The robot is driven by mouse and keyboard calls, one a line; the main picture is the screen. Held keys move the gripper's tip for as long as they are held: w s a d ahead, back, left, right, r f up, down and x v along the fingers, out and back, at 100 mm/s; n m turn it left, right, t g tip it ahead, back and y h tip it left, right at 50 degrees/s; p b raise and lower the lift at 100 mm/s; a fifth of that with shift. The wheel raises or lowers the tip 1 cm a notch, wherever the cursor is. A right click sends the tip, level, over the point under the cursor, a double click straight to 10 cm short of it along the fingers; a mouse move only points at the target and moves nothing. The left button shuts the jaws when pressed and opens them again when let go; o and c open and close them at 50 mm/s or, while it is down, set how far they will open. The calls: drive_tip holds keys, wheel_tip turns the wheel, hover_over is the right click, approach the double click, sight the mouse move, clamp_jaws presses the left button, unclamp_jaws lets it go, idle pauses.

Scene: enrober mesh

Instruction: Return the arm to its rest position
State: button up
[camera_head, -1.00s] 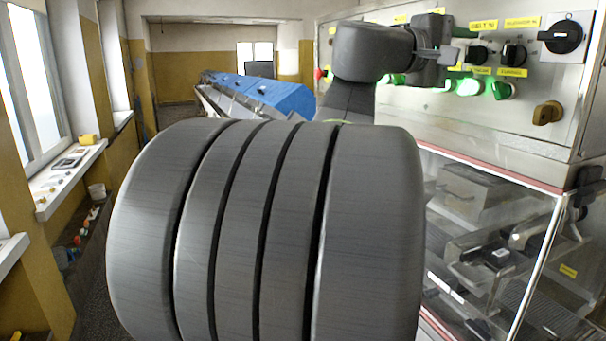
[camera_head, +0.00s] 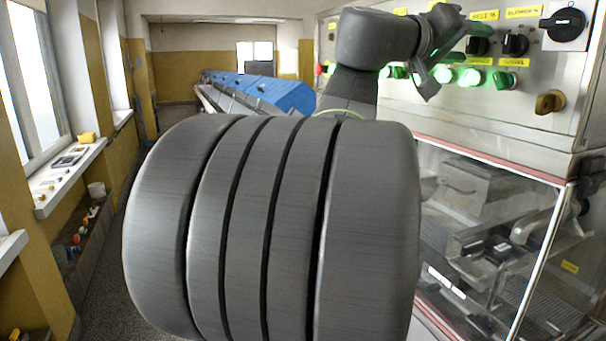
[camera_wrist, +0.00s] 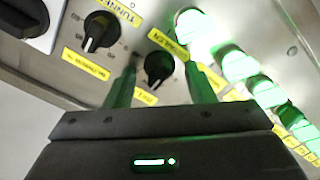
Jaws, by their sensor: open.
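My gripper (camera_wrist: 162,82) shows in the wrist view with its two fingers apart and nothing between them. Both fingers look green in the light from the lamps. Beyond the fingertips is a black knob (camera_wrist: 159,67) on the control panel, with a gap whose size I cannot judge. My large ribbed grey arm links cover the middle of that view.
The panel carries black knobs (camera_head: 516,44), a large black switch (camera_head: 563,24), a brown knob (camera_head: 549,102) and lit green buttons (camera_head: 470,77). Below it is a clear machine cover (camera_head: 490,230). A blue-covered conveyor (camera_head: 270,93) stands behind. A windowsill (camera_head: 70,172) lies left, with floor beside it.

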drive_tip(key=shift+m, duration=1.1)
drive_tip(key=shift+r, duration=0.1)
